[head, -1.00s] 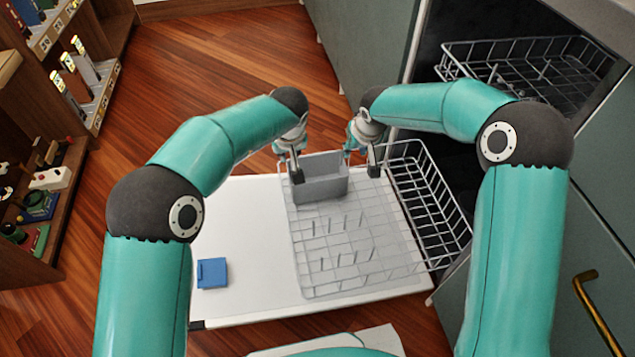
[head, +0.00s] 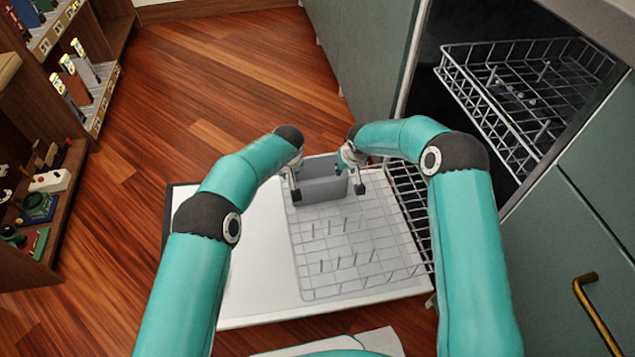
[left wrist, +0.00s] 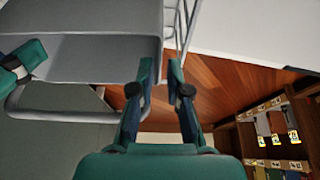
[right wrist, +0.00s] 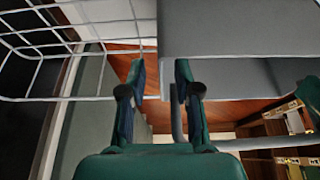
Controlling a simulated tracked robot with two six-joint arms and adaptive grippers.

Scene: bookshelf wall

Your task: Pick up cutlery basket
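The cutlery basket (head: 322,187) is a grey box at the far end of the lower wire rack (head: 345,255). My left gripper (head: 296,193) is at its left end. In the left wrist view its fingers (left wrist: 160,68) are apart, on either side of the basket's end wall (left wrist: 110,58). My right gripper (head: 357,186) is at the right end. In the right wrist view its fingers (right wrist: 160,68) are wider apart, with the basket wall (right wrist: 215,80) edge between them. Neither view clearly shows fingers pressing on the wall. The basket stands upright.
The rack rests over the white open dishwasher door (head: 250,255). An upper wire rack (head: 525,90) sticks out at the right. A green cabinet front (head: 365,60) stands behind. Shelves (head: 60,185) with small items are at the left. Wooden floor (head: 220,80) beyond is clear.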

